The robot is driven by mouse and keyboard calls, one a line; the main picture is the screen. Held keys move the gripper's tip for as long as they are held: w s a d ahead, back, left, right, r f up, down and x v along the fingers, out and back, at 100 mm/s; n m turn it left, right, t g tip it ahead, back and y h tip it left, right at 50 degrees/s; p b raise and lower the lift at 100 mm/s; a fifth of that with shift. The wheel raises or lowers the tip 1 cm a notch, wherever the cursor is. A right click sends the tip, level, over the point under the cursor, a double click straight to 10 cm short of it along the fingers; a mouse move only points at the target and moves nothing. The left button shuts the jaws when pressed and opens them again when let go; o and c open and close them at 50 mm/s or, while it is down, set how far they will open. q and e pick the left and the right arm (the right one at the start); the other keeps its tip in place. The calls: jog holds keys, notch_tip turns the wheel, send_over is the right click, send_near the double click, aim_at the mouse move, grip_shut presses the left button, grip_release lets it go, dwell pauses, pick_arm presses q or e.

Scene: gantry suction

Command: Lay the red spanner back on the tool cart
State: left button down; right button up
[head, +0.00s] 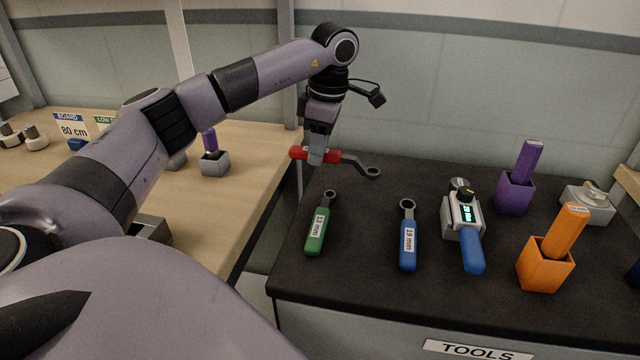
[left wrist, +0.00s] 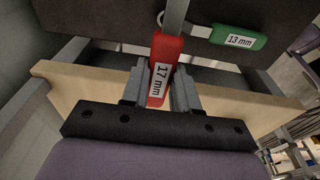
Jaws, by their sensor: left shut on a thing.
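The red spanner (head: 300,153) is held by its handle in my left gripper (head: 317,157), with its dark ring end pointing right over the back left part of the cart. In the left wrist view, the red handle (left wrist: 164,66), marked 17 mm, sits between the two fingers of my left gripper (left wrist: 160,92). The tool cart (head: 350,285) has a black top and a TOOLS label on its front. The spanner appears to be above the cart's left edge; its exact height is unclear. My right gripper is not in view.
On the cart lie a green 13 mm spanner (head: 317,228) and a blue 19 mm spanner (head: 408,243). A blue-handled tool with a display (head: 463,220), a purple holder (head: 514,192) and an orange holder (head: 545,265) stand to the right. A wooden bench (head: 255,150) is left, across a gap.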

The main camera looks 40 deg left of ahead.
aim_at(326, 151)
pick_arm(q)
jog(key=shift+f, duration=3.4)
jog(key=shift+f, duration=0.1)
jog(key=c, duration=0.8)
grip_release()
jog(key=shift+c, duration=0.2)
jog(key=r, duration=0.3)
jog(key=d+r, duration=0.1)
jog(key=r, duration=0.7)
jog(key=shift+w+d+p, duration=0.15)
jog(key=shift+w+p, duration=0.2)
jog(key=shift+w, duration=0.05)
jog(key=shift+r, duration=0.55)
